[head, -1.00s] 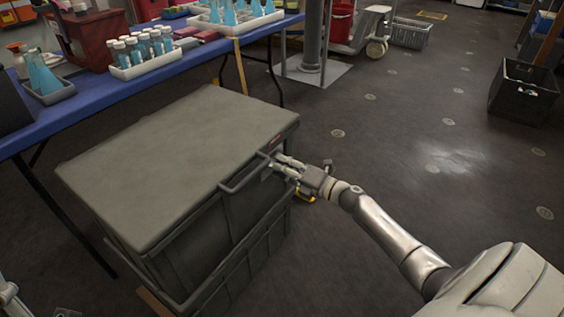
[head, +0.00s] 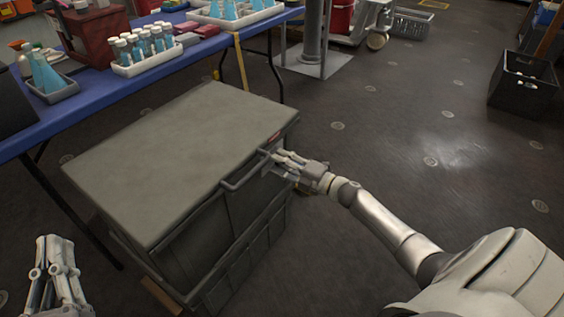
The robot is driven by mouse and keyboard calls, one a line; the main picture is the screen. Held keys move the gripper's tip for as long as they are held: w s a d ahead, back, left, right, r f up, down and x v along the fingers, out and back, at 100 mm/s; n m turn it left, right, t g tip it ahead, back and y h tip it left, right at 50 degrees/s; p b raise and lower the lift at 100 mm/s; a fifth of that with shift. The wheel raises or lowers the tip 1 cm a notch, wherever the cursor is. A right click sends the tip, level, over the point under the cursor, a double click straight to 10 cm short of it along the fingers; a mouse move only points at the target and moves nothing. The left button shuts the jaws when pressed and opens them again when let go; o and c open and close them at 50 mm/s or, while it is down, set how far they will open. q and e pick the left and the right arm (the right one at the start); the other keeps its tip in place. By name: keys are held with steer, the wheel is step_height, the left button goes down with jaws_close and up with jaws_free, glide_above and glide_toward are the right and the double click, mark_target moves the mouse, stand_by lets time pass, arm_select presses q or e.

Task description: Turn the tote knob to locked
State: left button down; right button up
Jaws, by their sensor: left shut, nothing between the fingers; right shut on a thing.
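A large dark grey tote (head: 205,240) with a flat grey lid (head: 180,150) stands on the floor, its lid closed. A bar handle (head: 243,175) runs along its right front side. My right gripper (head: 283,162) is at the tote's right side, by the far end of the handle, shut on a small part there that I take to be the tote knob. The fingers hide the knob, so its setting cannot be seen. My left gripper (head: 52,242) is at the lower left, pointing up, shut and empty, apart from the tote.
A blue-covered table (head: 120,88) with a rack of capped bottles (head: 146,52) and blue flasks (head: 44,72) stands behind the tote. A black crate (head: 524,84) lies at the far right. A grey post (head: 313,35) stands at the back.

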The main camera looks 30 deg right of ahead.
steer(key=o, duration=1)
steer(key=v, duration=1.2)
steer(key=shift+a, duration=0.1)
